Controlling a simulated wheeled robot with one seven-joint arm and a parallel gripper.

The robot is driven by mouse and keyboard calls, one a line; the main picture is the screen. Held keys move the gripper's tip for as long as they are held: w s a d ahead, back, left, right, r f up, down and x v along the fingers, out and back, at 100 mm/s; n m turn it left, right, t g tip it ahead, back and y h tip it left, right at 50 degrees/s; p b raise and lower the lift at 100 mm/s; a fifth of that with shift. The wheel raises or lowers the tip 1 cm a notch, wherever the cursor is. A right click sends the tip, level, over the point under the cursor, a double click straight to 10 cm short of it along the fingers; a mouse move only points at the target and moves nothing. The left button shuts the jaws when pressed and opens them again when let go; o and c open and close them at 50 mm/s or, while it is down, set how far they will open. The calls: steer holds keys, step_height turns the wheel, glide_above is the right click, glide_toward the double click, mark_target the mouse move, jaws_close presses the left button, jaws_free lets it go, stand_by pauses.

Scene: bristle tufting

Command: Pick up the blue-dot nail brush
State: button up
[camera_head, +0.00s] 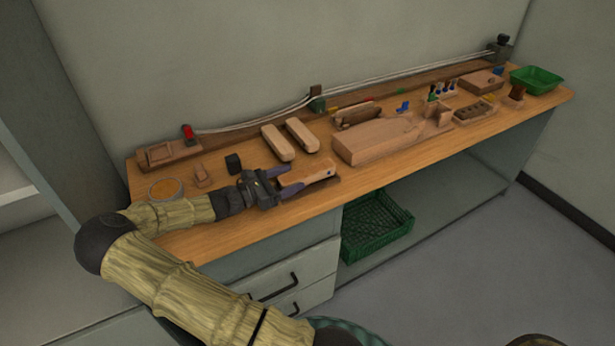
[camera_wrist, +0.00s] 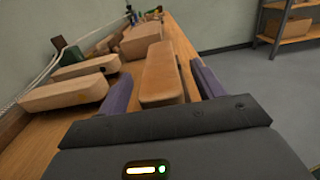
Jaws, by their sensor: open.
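A tan wooden block (camera_head: 312,175) lies near the bench's front edge, just ahead of my gripper (camera_head: 288,180). In the wrist view the block (camera_wrist: 162,72) lies lengthwise between my two purple fingers (camera_wrist: 163,88), with a gap on its right side. My gripper is open and low over the bench. Two similar rounded wooden blocks lie farther back, one (camera_head: 277,142) left of the other (camera_head: 302,134). No blue dot can be made out on any of these blocks, so I cannot tell which is the blue-dot nail brush.
A large wooden block (camera_head: 375,141) stands to the right on the wooden bench (camera_head: 215,237). A small black block (camera_head: 233,162) and a round dish (camera_head: 165,189) are at left. A green tray (camera_head: 537,79) sits at the far right. A cord runs along the wall.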

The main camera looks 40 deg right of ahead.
steer(key=shift+x, duration=1.05)
steer(key=c, duration=1.2)
steer(key=shift+r, duration=0.1)
step_height(320, 180, up, 10)
steer(key=shift+f+p, duration=0.1)
steer(key=shift+p, duration=0.55)
